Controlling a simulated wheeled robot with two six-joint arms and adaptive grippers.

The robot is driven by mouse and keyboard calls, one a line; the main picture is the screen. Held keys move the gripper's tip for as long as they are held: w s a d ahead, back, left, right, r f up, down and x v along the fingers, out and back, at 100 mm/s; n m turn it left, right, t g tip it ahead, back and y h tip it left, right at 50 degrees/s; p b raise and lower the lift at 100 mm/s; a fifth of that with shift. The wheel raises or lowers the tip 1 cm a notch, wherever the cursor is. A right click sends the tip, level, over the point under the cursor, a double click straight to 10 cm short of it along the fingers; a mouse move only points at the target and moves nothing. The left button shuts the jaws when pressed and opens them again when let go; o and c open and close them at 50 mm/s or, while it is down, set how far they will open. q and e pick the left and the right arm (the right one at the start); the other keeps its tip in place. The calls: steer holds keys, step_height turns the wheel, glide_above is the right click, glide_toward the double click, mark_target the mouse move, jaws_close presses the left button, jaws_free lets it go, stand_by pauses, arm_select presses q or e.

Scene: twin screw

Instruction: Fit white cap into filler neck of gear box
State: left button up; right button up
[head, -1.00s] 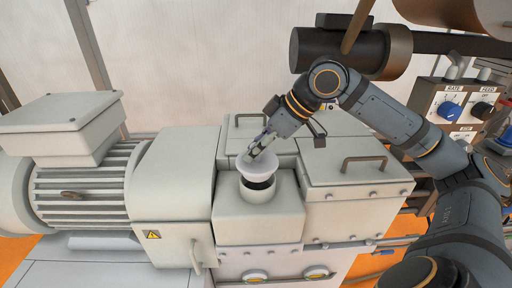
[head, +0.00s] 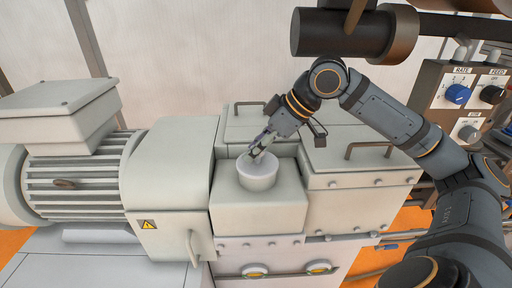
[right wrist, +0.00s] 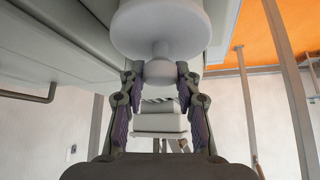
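The white cap (head: 258,169) sits level at the filler neck on top of the pale grey gear box (head: 233,203). The neck's dark opening is hidden under it, and I cannot tell how deep the cap sits. My right gripper (head: 257,153) reaches down to the cap's top from the upper right. In the right wrist view, the cap (right wrist: 160,28) has a small rounded knob between the two fingertips of my right gripper (right wrist: 160,72), which look closed on it. My left gripper is not in view.
Lids with handles (head: 368,150) lie right of and behind the neck. A finned motor (head: 75,178) with a box on it stands at the left. A dark cylinder (head: 340,34) hangs above my right arm. A control panel (head: 462,100) with knobs is at the right.

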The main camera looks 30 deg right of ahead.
steer(key=o, duration=0.4)
steer(key=shift+c, duration=0.2)
